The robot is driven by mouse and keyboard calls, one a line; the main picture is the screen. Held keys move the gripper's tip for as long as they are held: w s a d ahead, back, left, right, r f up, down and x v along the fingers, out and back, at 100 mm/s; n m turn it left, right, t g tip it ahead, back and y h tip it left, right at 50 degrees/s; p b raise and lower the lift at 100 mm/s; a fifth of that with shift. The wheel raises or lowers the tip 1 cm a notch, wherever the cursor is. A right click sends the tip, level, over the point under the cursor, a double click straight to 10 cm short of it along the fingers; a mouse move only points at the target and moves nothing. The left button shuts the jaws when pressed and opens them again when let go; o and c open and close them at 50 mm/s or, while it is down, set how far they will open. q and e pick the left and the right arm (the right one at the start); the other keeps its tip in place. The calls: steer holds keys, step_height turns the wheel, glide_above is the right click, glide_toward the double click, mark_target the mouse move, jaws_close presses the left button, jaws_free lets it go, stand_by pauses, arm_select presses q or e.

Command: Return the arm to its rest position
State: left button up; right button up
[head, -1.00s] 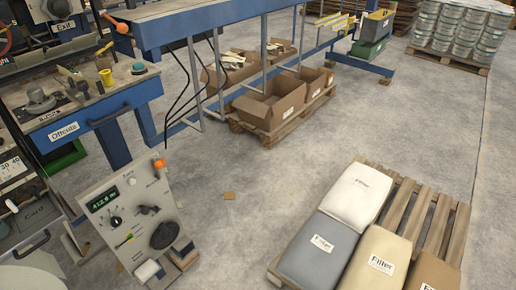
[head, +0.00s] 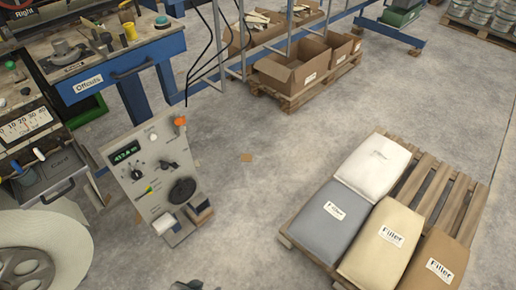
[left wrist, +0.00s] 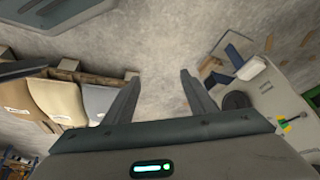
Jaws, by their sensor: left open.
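My left gripper (left wrist: 159,76) shows in the left wrist view, its two fingers spread apart with only bare grey floor between them. It holds nothing. In that view the control panel lies to its right and the pallet of filler bags to its left. In the head view only a small dark piece shows at the bottom edge, left of centre; I cannot tell which part of my arms it is. My right gripper is not in view.
A control panel (head: 143,168) with knobs stands left of centre. A pallet (head: 432,190) with several filler bags is at the right. Boxes (head: 288,78) sit under a blue frame. A large white roll (head: 72,238) is at lower left.

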arm_select(q)
steer(key=s+d+f+t, duration=0.1)
steer(key=s+d+f, duration=0.1)
steer(key=f, duration=1.4)
steer(key=shift+s+d+f+t+h, duration=0.2)
steer(key=shift+s+t+h, duration=0.2)
steer(key=shift+s, duration=0.15)
